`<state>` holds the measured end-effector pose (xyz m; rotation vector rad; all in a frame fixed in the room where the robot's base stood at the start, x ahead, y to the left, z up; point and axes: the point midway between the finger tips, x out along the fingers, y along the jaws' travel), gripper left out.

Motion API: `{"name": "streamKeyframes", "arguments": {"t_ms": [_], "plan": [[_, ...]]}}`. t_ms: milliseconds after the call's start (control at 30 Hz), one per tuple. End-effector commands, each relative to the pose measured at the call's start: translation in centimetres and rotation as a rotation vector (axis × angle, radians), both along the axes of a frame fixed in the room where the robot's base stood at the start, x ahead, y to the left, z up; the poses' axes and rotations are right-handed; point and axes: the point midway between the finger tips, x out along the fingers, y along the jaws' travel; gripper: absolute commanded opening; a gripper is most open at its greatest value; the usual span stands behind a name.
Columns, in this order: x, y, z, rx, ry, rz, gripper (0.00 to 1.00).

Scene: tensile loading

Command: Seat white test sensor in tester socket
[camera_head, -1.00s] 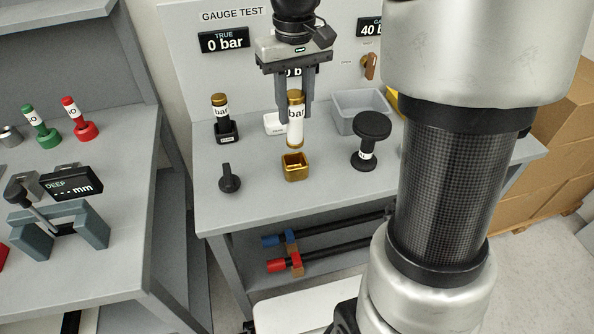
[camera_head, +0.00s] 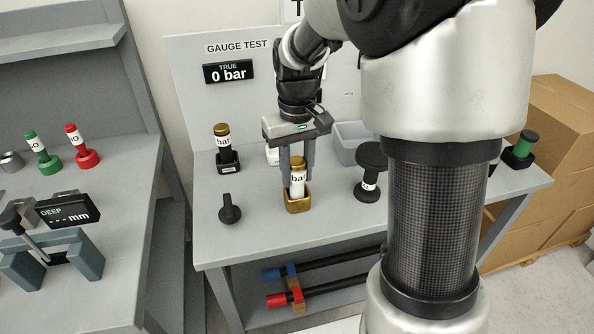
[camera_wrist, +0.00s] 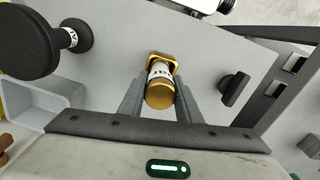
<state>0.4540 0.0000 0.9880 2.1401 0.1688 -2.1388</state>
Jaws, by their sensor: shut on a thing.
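My gripper (camera_head: 297,176) is shut on the sensor from above, with one finger on each side. In the wrist view the sensor's gold cap (camera_wrist: 159,94) lies between the fingers (camera_wrist: 157,98), and the socket's gold rim (camera_wrist: 162,57) shows just beyond it.
A similar white sensor (camera_head: 223,146) stands in a black holder at the back left. A black lever (camera_head: 229,208) is left of the socket, and a black knobbed pump (camera_head: 371,172) is right. A grey bin (camera_head: 354,143) is behind. The bench front is clear.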

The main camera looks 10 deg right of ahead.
Motion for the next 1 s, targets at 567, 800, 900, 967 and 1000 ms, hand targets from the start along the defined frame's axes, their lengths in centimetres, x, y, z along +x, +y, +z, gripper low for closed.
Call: {"name": "streamKeyframes", "arguments": {"t_ms": [567, 800, 900, 967, 1000], "plan": [[0.0, 0.0, 0.5, 0.000, 0.000, 0.000, 0.49], [0.1, 0.0, 5.0, 0.000, -0.004, 0.000, 0.49], [0.1, 0.0, 7.2, -0.001, -0.003, 0.000, 0.49], [0.1, 0.0, 8.4, -0.001, -0.002, 0.000, 0.49], [0.1, 0.0, 9.2, -0.001, -0.003, 0.000, 0.49]]}}
